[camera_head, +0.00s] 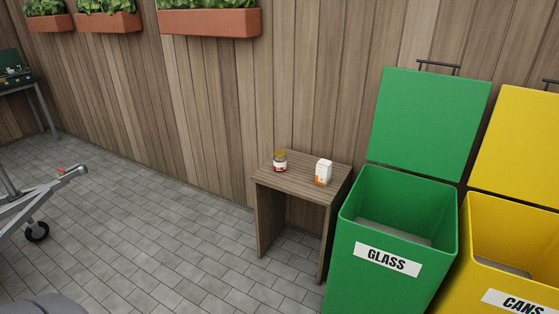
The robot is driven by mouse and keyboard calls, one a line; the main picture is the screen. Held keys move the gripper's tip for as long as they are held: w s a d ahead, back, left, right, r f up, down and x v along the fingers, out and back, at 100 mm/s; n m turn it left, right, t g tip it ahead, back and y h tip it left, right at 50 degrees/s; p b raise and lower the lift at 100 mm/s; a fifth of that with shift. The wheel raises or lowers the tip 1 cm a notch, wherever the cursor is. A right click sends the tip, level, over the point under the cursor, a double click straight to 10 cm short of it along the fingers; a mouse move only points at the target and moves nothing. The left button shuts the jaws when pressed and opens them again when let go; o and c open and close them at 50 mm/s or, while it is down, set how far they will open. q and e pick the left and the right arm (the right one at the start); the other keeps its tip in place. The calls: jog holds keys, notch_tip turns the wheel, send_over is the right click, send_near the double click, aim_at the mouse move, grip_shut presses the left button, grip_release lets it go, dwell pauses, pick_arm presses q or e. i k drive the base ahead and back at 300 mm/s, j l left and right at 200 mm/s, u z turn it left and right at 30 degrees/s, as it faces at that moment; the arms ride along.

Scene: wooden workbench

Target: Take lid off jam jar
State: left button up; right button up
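The jam jar (280,164) stands upright on a small wooden side table (295,187) near the middle of the head view. It is small and dark, with a red and white label. Its yellowish lid (281,154) is on top. Neither of my grippers shows in this view, so nothing is seen touching the jar.
A white and orange carton (323,173) stands right of the jar on the same table. An open green GLASS bin (390,286) and a yellow CANS bin (507,247) are to the right. A metal wheeled frame (45,185) is at the left. Paved floor (150,225) before the table is clear.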

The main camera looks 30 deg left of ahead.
aim_at(280, 163)
jog(key=j+u, duration=0.15)
jog(key=u, duration=1.55)
jog(key=i+u, duration=0.3)
jog(key=i, duration=3.75)
jog(key=i+z, duration=0.1)
jog(key=i, duration=0.55)
jog(key=i+j+z, duration=0.1)
jog(key=i, duration=0.5)
jog(key=i+j+z, duration=0.15)
jog(key=i, duration=0.5)
jog(key=i+j+z, duration=0.1)
jog(key=z, duration=3.95)
